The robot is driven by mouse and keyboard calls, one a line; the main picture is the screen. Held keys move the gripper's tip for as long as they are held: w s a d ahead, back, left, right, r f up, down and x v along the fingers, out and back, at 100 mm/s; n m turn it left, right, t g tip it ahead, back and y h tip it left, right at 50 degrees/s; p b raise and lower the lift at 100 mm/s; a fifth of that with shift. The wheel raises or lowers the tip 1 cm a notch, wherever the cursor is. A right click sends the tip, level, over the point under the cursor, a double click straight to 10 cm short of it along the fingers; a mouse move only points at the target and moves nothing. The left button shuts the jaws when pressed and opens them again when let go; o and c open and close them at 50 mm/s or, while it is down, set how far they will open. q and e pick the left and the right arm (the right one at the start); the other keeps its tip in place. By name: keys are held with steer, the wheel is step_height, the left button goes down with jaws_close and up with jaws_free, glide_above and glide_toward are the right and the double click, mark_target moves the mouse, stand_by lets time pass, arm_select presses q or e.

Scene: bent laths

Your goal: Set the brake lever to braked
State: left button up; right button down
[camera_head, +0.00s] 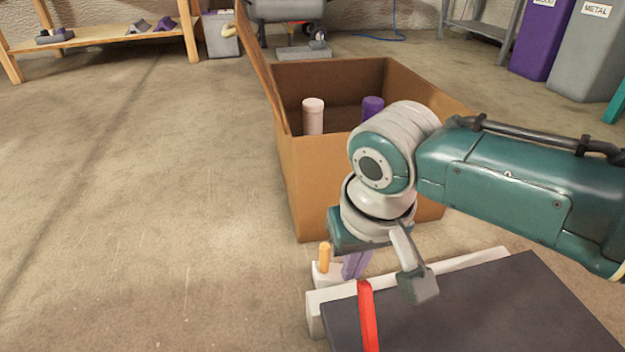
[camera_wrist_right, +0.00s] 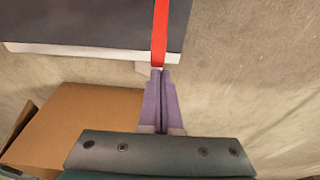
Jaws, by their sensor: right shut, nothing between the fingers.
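The peg cannot be made out there. My left gripper is out of view.
The dark platform (camera_head: 480,305) has a pale rim, and the red strip (camera_head: 368,315) lies across it. An open cardboard box (camera_head: 305,185) with a pale cylinder (camera_head: 313,116) and a purple cylinder (camera_head: 372,106) stands behind. The floor to the left is clear.

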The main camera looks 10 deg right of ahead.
steer(key=shift+s+r, duration=0.25)
steer(key=shift+s, duration=0.3)
